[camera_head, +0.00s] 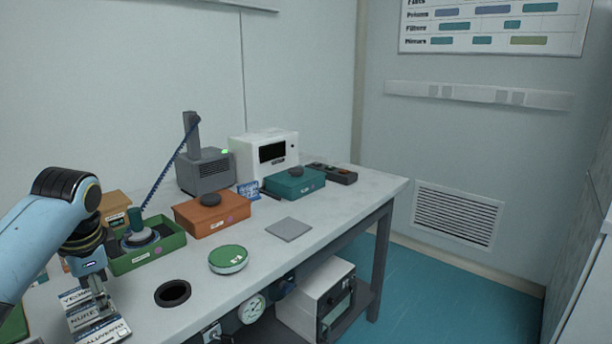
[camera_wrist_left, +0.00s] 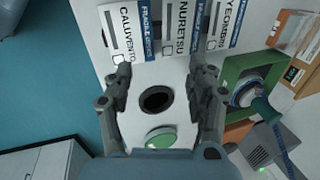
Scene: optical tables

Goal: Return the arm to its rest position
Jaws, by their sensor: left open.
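My left gripper (camera_head: 101,300) is at the lower left of the head view, pointing down over the labelled cards. In the left wrist view its two fingers (camera_wrist_left: 163,76) stand apart with nothing held between them. The labelled cards (camera_wrist_left: 146,28) lie in a row on the table beyond the fingertips; they also show in the head view (camera_head: 96,328). My left arm comes in from the left edge. My right gripper is in neither view.
A black ring (camera_head: 173,293) and a green round disc (camera_head: 228,259) lie near the table's front edge. A green tray (camera_head: 172,256) holding a round-based tool is close right of the gripper. Orange (camera_head: 221,219) and teal (camera_head: 303,187) boxes stand behind. The grey pad (camera_head: 289,229) has clear table around it.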

